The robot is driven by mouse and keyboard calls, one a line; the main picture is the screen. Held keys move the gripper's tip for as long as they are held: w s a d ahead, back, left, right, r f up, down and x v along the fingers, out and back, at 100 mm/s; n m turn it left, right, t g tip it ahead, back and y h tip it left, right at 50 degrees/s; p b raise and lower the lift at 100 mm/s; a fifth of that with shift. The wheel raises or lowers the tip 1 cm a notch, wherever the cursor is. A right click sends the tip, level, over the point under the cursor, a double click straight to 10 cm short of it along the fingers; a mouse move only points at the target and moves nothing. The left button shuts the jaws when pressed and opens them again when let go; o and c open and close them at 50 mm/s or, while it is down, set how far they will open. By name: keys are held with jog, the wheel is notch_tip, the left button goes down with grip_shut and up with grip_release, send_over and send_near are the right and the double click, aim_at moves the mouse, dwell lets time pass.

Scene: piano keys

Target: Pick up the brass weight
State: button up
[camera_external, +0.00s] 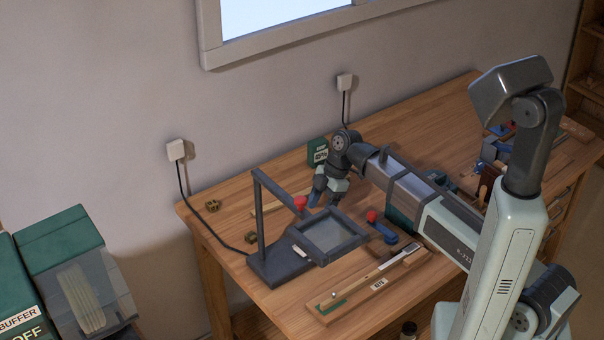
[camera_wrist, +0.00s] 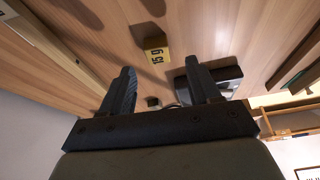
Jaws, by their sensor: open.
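Two small brass-coloured blocks lie on the wooden table in the external view: one near the far left corner (camera_external: 211,205), one closer to the black stand (camera_external: 251,238). I cannot tell for sure which block matches which across views. My gripper (camera_external: 324,195) hangs above the table behind the framed panel; it is open and empty, its two dark fingers apart in the wrist view (camera_wrist: 160,88).
A black stand (camera_external: 272,262) with an upright post, an arm and a red knob (camera_external: 300,202) is left of my gripper. A framed panel (camera_external: 331,236) lies in front. A green box (camera_external: 318,151) stands behind. The table's left end is mostly clear.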

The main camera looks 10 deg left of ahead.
aim_at(316, 217)
jog(key=shift+x, duration=1.85)
jog(key=shift+a, duration=0.1)
jog(key=shift+c, duration=0.3)
jog(key=c, duration=1.1)
